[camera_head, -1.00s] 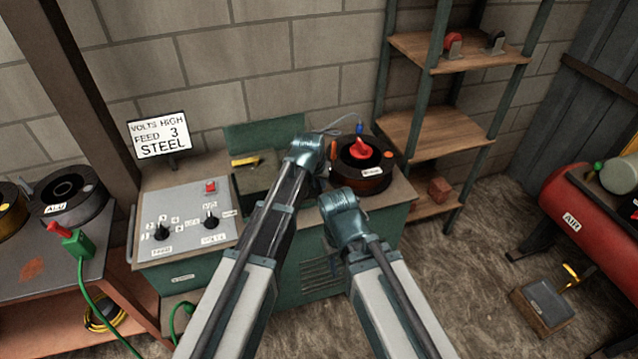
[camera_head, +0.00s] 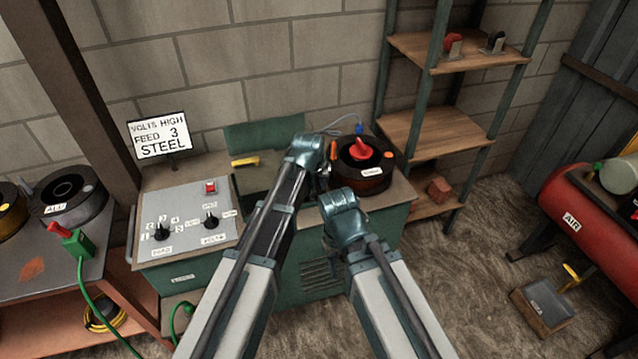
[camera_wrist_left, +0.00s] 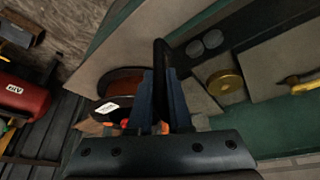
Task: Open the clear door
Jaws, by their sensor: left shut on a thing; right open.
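The green machine (camera_head: 330,225) carries a grey control panel and a wire spool (camera_head: 375,180). My left gripper (camera_head: 322,178) is low over its top, just left of the spool. In the left wrist view my left gripper (camera_wrist_left: 163,95) has its blue fingers shut on a black bar-like handle (camera_wrist_left: 160,60). The clear door itself is hard to make out, and I cannot tell its angle. My right gripper (camera_head: 338,192) is below and right of the left one, in front of the spool; its fingers are mostly hidden.
A sign (camera_head: 160,138) reads VOLTS HIGH, FEED 3, STEEL. A shelf rack (camera_head: 435,130) stands to the right, with a red air tank (camera_head: 590,215) beyond. More spools (camera_head: 75,197) sit on the left bench.

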